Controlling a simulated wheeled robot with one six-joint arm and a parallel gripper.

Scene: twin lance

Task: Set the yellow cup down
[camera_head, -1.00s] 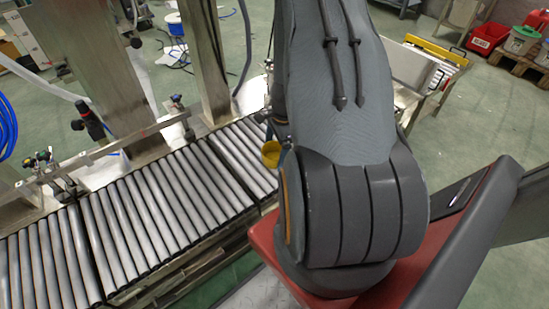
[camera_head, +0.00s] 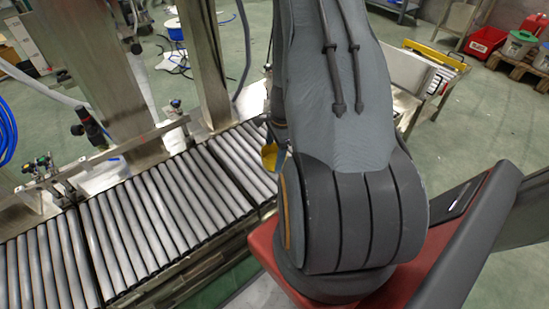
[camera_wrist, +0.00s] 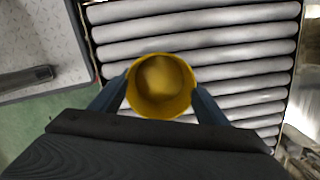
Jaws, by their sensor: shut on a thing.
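The yellow cup (camera_wrist: 160,87) is seen from above in the wrist view, its round mouth facing the camera. My gripper (camera_wrist: 160,98) is shut on it, with one finger on each side. Grey rollers of the conveyor (camera_wrist: 200,32) lie beneath the cup. Whether the cup touches the rollers or hangs above them I cannot tell. In the head view, a small part of the yellow cup (camera_head: 269,156) shows at the left edge of my arm, over the near right end of the roller conveyor (camera_head: 150,215). My arm hides the gripper there.
Metal posts (camera_head: 203,60) and a side rail with small fittings (camera_head: 100,160) stand along the conveyor's far side. In the wrist view, a patterned metal plate (camera_wrist: 40,40) lies left of the rollers. Bare rollers extend left of the cup in the head view.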

